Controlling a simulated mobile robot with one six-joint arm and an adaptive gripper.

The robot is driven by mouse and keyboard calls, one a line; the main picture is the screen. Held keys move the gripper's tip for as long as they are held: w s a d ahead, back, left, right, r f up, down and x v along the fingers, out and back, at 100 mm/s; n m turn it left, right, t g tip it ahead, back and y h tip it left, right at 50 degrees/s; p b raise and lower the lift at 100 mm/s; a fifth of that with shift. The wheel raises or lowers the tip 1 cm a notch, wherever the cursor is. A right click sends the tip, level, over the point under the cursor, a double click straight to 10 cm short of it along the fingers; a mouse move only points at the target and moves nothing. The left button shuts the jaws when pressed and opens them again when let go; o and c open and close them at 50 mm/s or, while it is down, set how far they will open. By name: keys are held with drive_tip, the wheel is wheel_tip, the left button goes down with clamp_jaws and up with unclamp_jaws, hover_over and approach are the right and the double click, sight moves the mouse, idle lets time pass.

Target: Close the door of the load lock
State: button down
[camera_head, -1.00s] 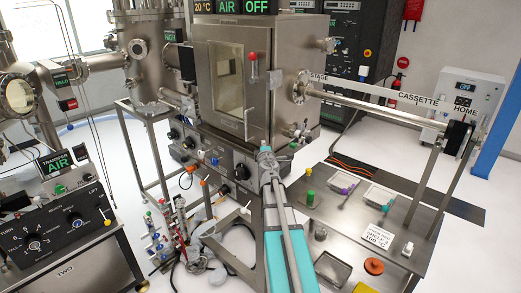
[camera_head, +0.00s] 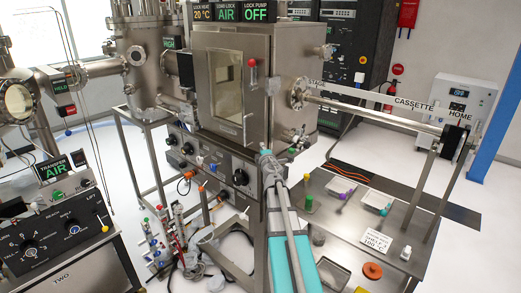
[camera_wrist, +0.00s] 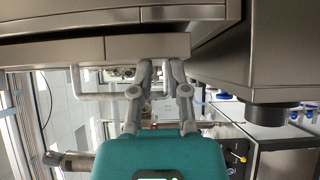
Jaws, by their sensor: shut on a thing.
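The load lock (camera_head: 285,75) is a steel box in the middle of the head view, with readouts on top. Its door (camera_head: 199,85), with a tall window (camera_head: 224,85), is on the front-left face. I cannot tell from here whether a gap is left at its edge. The door handle is a pale bar (camera_wrist: 88,96) in the wrist view. My gripper (camera_wrist: 160,72) is shut on the door handle, close under a steel panel. In the head view my gripper (camera_head: 265,157) is at the door's lower right, its fingertips hard to make out.
A steel table (camera_head: 335,215) with trays and small parts stands at the right, under the long transfer rod (camera_head: 380,115). A control console (camera_head: 60,235) is at the left. A rack of coloured valves (camera_head: 170,235) stands below the lock.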

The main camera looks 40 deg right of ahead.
drive_tip(key=shift+w+f, duration=0.1)
drive_tip(key=s+d, duration=0.1)
drive_tip(key=s, duration=0.8)
drive_tip(key=shift+s+d, duration=0.25)
drive_tip(key=shift+d, duration=0.1)
idle(0.4)
idle(0.3)
drive_tip(key=shift+a, duration=0.1)
